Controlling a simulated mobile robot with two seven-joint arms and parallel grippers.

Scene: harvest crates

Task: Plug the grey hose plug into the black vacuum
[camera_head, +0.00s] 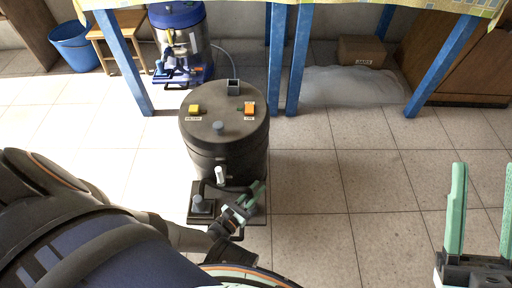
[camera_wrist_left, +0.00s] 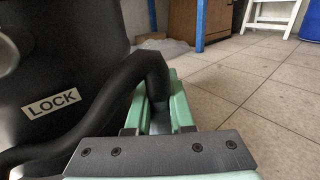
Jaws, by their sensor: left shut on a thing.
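The black vacuum (camera_head: 224,150) stands upright on the floor in the middle of the head view. Its lid carries a grey square socket (camera_head: 234,87), a grey knob, a yellow block (camera_head: 195,109) and an orange block (camera_head: 249,109). My left gripper (camera_head: 243,207) is low at its near side, shut on the end of a black hose. In the left wrist view the hose (camera_wrist_left: 152,68) bends down between the green fingers; the fingers mostly hide the grey plug (camera_wrist_left: 160,121). The vacuum's side with a LOCK label (camera_wrist_left: 51,103) is close at left. My right gripper (camera_head: 482,205) is open and empty.
A dark base plate with a grey peg (camera_head: 201,204) lies at the vacuum's foot. A blue-legged table (camera_head: 297,60) stands behind, with a blue and steel vacuum (camera_head: 184,45), a stool, a blue bucket (camera_head: 75,47) and a cardboard box (camera_head: 361,50). The tiled floor at right is clear.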

